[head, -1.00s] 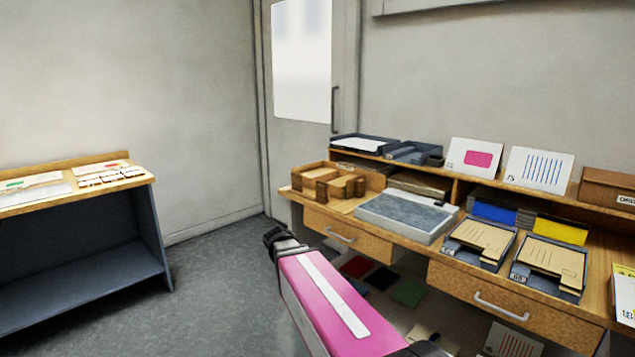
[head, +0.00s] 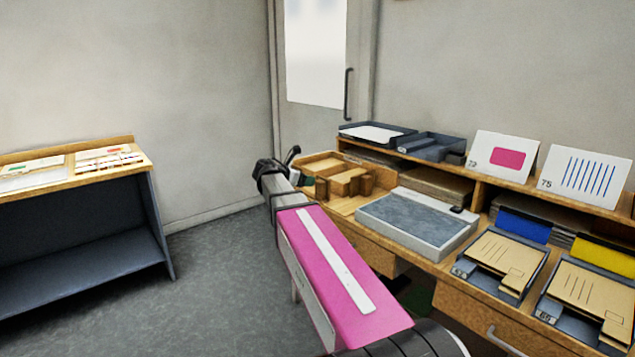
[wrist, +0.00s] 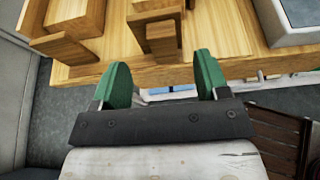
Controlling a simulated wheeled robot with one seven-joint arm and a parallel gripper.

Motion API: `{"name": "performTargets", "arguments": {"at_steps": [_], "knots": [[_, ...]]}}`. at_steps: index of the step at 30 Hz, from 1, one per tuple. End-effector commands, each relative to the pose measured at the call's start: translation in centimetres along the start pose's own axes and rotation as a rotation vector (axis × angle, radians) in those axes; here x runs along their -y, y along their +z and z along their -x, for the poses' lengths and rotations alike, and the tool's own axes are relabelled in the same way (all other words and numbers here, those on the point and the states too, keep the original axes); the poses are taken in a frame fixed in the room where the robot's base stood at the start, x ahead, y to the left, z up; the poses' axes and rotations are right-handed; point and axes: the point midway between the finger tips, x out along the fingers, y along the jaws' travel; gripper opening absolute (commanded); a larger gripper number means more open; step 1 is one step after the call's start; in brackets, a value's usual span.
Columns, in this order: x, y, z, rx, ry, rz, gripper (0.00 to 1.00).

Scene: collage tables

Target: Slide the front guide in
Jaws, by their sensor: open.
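A wooden jig with upright blocks (head: 343,181) sits at the left end of the desk. In the wrist view, a wooden guide with a narrow upright tab (wrist: 162,38) stands near the desk's front edge, in line with the gap between my fingers. I take it as the front guide. A larger wooden block (wrist: 70,42) is to its left. My gripper (wrist: 162,78) is open and empty, its green fingertips at the desk's front edge, short of the tab. In the head view my gripper (head: 302,181) is at the jig's left side, partly hidden by my wrist.
A grey-topped white box (head: 418,222) lies right of the jig. Dark trays (head: 430,146) stand on the shelf behind. Folder trays (head: 500,262) lie further right. A second table (head: 75,180) stands at the left, with open floor between.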

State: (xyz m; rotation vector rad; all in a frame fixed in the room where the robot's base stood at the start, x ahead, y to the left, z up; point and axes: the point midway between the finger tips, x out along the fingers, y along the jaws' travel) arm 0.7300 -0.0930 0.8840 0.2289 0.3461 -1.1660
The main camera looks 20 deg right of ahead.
Motion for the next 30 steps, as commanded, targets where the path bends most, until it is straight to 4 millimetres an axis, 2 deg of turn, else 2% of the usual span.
{"name": "performTargets", "arguments": {"at_steps": [1, 6, 12, 17, 25, 26, 30], "knots": [[-0.1, 0.0, -1.1, -0.001, -0.003, -0.001, 0.68], [-0.1, 0.0, -4.1, -0.001, -0.002, -0.002, 0.68], [-0.1, 0.0, -6.5, -0.001, 0.0, -0.002, 0.68], [0.0, 0.0, -7.2, -0.001, 0.0, -0.003, 0.68], [0.0, 0.0, -7.3, -0.001, 0.001, -0.003, 0.68], [0.0, 0.0, -7.3, -0.001, 0.001, -0.003, 0.62], [0.0, 0.0, -7.3, -0.001, 0.0, -0.003, 0.16]]}}
